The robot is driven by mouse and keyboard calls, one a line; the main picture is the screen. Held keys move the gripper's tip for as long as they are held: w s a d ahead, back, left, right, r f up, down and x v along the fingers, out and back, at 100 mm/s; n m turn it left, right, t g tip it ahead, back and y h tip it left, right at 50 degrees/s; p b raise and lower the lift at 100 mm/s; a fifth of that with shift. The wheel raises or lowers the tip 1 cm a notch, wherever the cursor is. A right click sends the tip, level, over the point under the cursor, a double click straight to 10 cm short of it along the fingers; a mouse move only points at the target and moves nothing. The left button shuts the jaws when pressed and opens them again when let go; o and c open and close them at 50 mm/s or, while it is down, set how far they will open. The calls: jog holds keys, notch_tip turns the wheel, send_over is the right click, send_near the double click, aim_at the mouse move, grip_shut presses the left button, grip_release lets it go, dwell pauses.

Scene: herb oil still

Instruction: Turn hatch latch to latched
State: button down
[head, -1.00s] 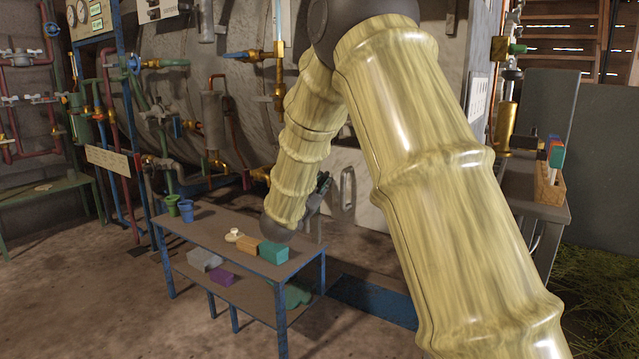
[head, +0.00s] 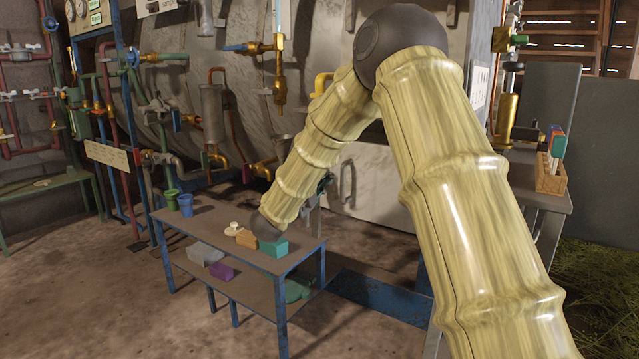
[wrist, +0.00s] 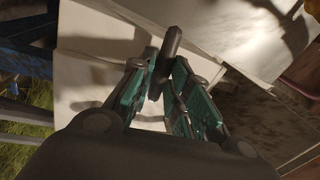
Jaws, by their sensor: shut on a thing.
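The hatch latch (wrist: 171,48) is a dark, rounded bar in front of a pale panel in the wrist view. It points up and slightly right there. My gripper (wrist: 159,72) has teal-padded fingers on both sides of the bar and is shut on it. The pale hatch panel (head: 377,190) shows in the head view behind my arm, with a grey loop handle (head: 347,184) on it. In the head view my gripper is mostly hidden behind my forearm, and the latch cannot be made out there.
A low bench (head: 222,226) stands close below my wrist. On it are a teal block (head: 274,248), an orange block (head: 246,238) and two cups (head: 186,205). Pipes and valves fill the left. A side table (head: 545,197) stands at right.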

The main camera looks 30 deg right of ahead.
jog(key=shift+f+m+g, duration=0.1)
jog(key=shift+m+g, duration=0.2)
jog(key=shift+m, duration=1.1)
jog(key=c, duration=1.4)
grip_release()
jog(key=shift+a, duration=0.15)
jog(key=v, duration=1.1)
jog(key=shift+s+a+f, duration=0.15)
jog(key=shift+a+f, duration=0.1)
jog(key=shift+a, duration=0.05)
